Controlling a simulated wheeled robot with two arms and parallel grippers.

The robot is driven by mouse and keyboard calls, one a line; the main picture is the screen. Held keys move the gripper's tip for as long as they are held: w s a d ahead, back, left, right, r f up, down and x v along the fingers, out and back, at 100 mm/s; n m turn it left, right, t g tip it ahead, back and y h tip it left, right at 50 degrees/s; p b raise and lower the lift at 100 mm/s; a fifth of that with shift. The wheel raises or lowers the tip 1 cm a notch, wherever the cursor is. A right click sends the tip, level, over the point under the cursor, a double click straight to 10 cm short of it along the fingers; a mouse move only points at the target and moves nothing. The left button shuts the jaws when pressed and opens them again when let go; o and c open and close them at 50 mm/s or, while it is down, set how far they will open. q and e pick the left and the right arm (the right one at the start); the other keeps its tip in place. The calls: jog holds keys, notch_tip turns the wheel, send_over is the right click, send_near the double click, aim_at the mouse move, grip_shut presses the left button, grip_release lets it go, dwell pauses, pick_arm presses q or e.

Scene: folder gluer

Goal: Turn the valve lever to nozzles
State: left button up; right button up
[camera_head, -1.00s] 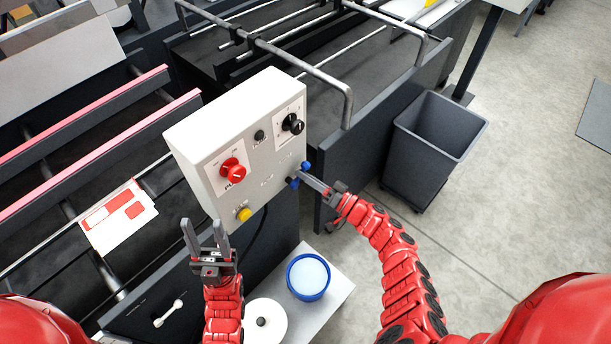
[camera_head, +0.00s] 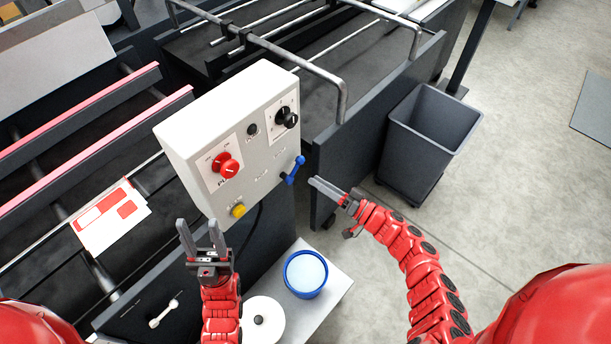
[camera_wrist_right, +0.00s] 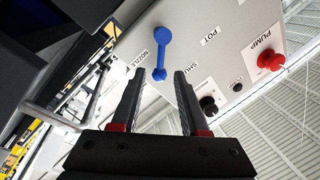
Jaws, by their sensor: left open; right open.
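The blue valve lever (camera_head: 293,171) is on the front of the light grey control box (camera_head: 262,187), near its right edge. In the head view it slants from upper right to lower left. In the right wrist view the lever (camera_wrist_right: 161,52) has one end near the NOZZLE label, with the POT and SHUT labels to its right. My right gripper (camera_head: 316,182) is open and empty, just right of the lever and apart from it. In the wrist view the lever appears between and beyond its fingertips. My left gripper (camera_head: 199,223) is open and empty below the box.
The box also carries a red knob (camera_head: 228,168), a black knob (camera_head: 287,117) and a yellow button (camera_head: 238,210). A blue-rimmed pot (camera_head: 306,274) stands below on a pale shelf. A dark bin (camera_head: 430,140) stands at right. A metal rail (camera_head: 342,100) juts beside the box.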

jog(key=b+v, duration=0.2)
jog(key=v, duration=0.9)
jog(key=shift+b, duration=0.3)
